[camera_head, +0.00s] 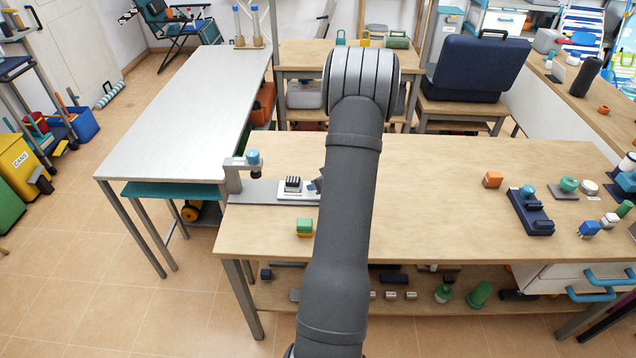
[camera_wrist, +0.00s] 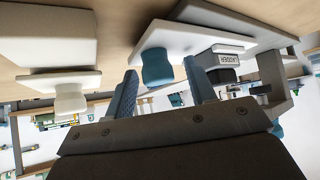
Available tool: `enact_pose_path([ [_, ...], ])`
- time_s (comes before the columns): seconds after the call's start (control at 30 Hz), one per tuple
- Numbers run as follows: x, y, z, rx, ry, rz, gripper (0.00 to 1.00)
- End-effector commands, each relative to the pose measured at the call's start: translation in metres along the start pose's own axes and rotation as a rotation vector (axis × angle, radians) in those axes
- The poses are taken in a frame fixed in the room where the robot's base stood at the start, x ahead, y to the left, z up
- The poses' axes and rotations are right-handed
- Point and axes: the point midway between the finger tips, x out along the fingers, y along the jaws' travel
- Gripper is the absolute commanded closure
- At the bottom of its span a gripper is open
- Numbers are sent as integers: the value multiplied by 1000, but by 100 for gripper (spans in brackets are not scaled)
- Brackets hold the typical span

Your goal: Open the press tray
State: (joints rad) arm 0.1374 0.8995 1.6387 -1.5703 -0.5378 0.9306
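The press (camera_head: 233,182) is a grey metal frame with a blue knob on top, at the left end of the wooden table. Its white tray (camera_head: 290,196) carries a dark block and is partly hidden by my arm. In the wrist view the tray (camera_wrist: 192,42) shows as a white plate with a blue handle knob (camera_wrist: 156,68) at its near end. A dark block labelled "LADDER" (camera_wrist: 232,59) is on it. My gripper (camera_wrist: 160,66) is open, its two blue fingers on either side of the handle knob with gaps visible. The arm mostly hides the gripper in the head view.
The wrist view shows another white plate with a white knob (camera_wrist: 70,100) beside a white box (camera_wrist: 45,35). A navy device (camera_head: 530,212) and an orange block (camera_head: 492,179) stand right; the table between is clear.

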Motion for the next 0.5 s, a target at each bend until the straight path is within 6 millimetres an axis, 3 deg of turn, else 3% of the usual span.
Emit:
enact_pose_path([
  [0.3,-2,0,0,0,0,0,50],
  [0.5,-25,1,-1,1,1,3,50],
])
